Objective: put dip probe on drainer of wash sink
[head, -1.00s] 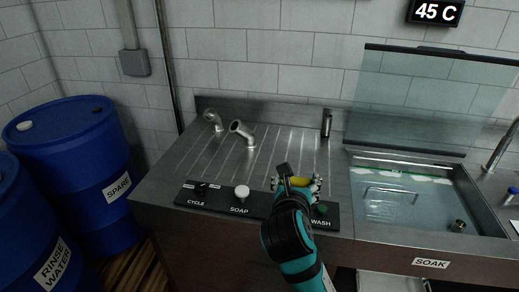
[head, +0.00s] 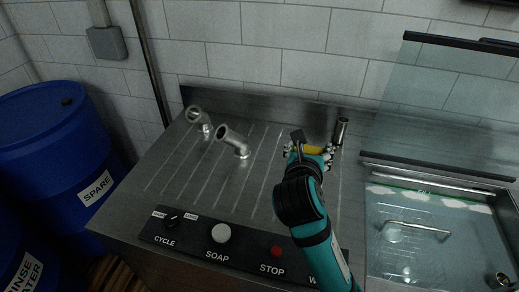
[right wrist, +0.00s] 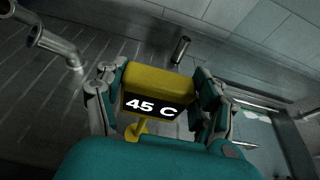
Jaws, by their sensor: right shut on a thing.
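The dip probe (right wrist: 157,92) has a yellow body with a black display reading 45 C. My right gripper (right wrist: 155,100) is shut on it, with a finger on each side. In the head view the right gripper (head: 310,152) holds the yellow probe (head: 314,150) over the right part of the ribbed drainer (head: 200,182). I cannot tell whether the probe touches the drainer. My left gripper is not in view.
Two bent metal pipe pieces (head: 234,141) (head: 199,120) stand on the drainer's left and middle. A metal cylinder (head: 340,131) stands at the back right. The soak basin (head: 430,235) with a raised glass lid (head: 440,110) is at right. A button panel (head: 235,243) runs along the front.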

